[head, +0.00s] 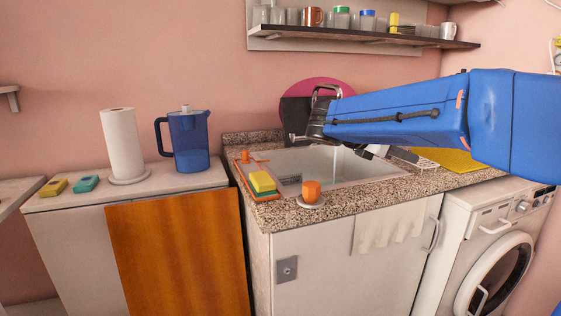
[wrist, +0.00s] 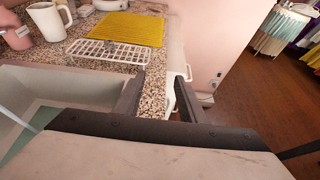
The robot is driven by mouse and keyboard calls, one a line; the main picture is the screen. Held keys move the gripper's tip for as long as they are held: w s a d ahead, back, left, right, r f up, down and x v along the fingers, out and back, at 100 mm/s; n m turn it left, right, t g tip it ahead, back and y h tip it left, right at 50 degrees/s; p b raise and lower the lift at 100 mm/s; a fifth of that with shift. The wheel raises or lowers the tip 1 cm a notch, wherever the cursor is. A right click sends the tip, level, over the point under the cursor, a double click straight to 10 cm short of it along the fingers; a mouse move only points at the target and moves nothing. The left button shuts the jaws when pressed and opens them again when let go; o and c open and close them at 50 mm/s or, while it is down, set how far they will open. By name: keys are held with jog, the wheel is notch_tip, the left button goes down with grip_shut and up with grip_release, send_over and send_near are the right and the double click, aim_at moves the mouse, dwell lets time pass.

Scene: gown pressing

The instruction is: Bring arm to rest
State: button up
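My blue arm (head: 400,115) reaches in from the right of the head view, stretched out over the sink. My gripper (wrist: 160,98) shows in the wrist view with its two dark fingers apart and nothing between them. Through the gap I see the speckled counter edge and a white surface below. In the head view the gripper is mostly hidden by the arm; only small dark and pale parts show beneath it.
The sink basin (head: 330,165) lies under the arm, beside the metal tap (head: 318,105). A white rack (wrist: 108,54) and yellow mat (wrist: 117,28) lie on the counter. An orange cup (head: 311,191) stands at its front edge. A shelf (head: 360,36) hangs above.

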jog(key=shift+s+d+f+m, duration=0.3)
jog(key=shift+s+d+f, duration=0.15)
jog(key=shift+s, duration=0.25)
jog(key=s+d+f+m+g+y, duration=0.1)
jog(key=s+f+m+y, duration=0.3)
jog(key=s+f+m, duration=0.5)
jog(key=s+f+m+y, duration=0.4)
jog(key=s+f, duration=0.3)
jog(key=s, duration=0.6)
jog(key=s+a+f+m+t+y, duration=0.1)
jog(key=s+a+f+m+y, duration=0.3)
jog(key=s+f+m, duration=0.3)
jog(key=shift+s+a+f+m+y, duration=0.2)
jog(key=shift+s+a+m+y, duration=0.1)
jog(key=shift+s+a+m, duration=0.45)
jog(key=shift+s+d, duration=0.1)
jog(key=shift+d, duration=0.1)
jog(key=shift+c, duration=0.5)
